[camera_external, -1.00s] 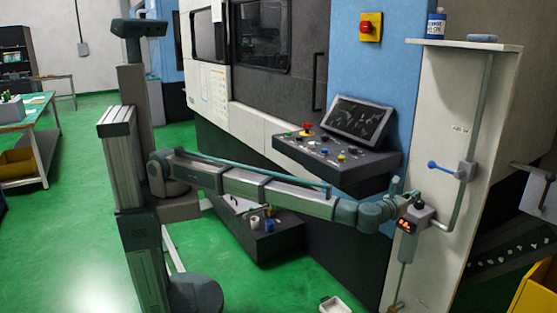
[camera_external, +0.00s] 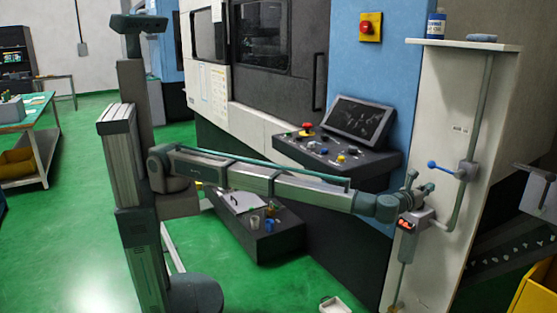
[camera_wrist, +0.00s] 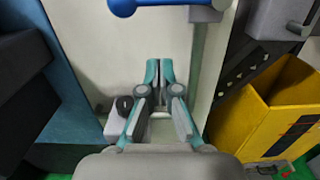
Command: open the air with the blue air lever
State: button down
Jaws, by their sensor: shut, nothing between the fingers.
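The blue air lever (camera_external: 440,168) sticks out to the left from a grey valve body (camera_external: 466,171) on the white panel. It lies about level, with a round knob at its left end. In the wrist view the lever (camera_wrist: 160,3) runs across the top edge, partly cut off, and the valve body (camera_wrist: 206,12) is at its right end. My gripper (camera_external: 428,188) is shut and empty, just below the lever in the outside view. In the wrist view my gripper (camera_wrist: 158,66) points up toward the lever, with a visible gap between them.
A grey pipe (camera_external: 482,120) runs along the white panel (camera_external: 438,110). The control console (camera_external: 340,165) is to the left. A yellow bin (camera_wrist: 285,105) stands at the right.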

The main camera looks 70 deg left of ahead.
jog(key=shift+w+a+r+p, duration=0.15)
jog(key=shift+w+r+p, duration=0.35)
jog(key=shift+w+r, duration=0.45)
jog(key=shift+w+a+r+p, duration=0.15)
jog(key=shift+w+r+p, duration=0.4)
jog(key=shift+r, duration=0.55)
